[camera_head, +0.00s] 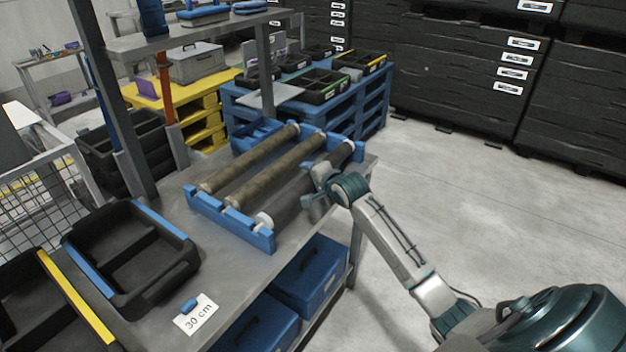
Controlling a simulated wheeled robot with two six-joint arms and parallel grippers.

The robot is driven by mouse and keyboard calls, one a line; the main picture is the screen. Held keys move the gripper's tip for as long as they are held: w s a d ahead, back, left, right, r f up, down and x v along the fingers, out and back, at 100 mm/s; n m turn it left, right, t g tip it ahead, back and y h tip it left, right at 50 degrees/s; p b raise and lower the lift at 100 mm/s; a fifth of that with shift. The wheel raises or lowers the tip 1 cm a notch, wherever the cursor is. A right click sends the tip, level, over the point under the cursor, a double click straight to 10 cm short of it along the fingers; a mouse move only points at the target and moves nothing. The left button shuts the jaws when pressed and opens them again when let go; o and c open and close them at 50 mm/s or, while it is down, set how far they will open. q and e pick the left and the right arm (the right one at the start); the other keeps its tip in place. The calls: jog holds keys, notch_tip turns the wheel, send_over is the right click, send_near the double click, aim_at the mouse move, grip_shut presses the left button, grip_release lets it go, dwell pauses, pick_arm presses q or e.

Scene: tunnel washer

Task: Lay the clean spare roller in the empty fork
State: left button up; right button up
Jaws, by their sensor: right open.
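A blue roller frame (232,227) stands on the grey bench. Two brown, dirty-looking rollers, a left one (245,160) and a middle one (277,173), lie across it. A cleaner dark grey roller (285,204) with a pale end lies along the frame's right side, its ends at the front and back rails. I cannot tell whether both its ends are fully seated in the fork. My right gripper (314,188) is open at this grey roller's right side, hiding part of it. Whether it touches the roller is unclear. My left gripper is not in view.
A black tray with a blue edge (184,284) and a yellow-edged tray (77,300) stand on the bench at left. A "30 cm" card (196,315) lies at the front. Blue boxes (308,273) sit below. A grey post (110,90) rises behind. The floor at right is clear.

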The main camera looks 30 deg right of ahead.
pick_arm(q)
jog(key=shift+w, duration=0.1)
pick_arm(e)
jog(key=shift+f, duration=0.1)
jog(key=shift+f+b, duration=0.2)
jog(key=shift+b, duration=0.7)
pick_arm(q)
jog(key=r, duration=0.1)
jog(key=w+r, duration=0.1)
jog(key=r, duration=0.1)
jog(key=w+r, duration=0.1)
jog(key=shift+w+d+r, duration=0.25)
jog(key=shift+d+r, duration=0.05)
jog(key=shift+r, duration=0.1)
pick_arm(e)
jog(key=v, duration=1.1)
jog(key=shift+w+a+r, duration=0.1)
jog(key=shift+w, duration=0.05)
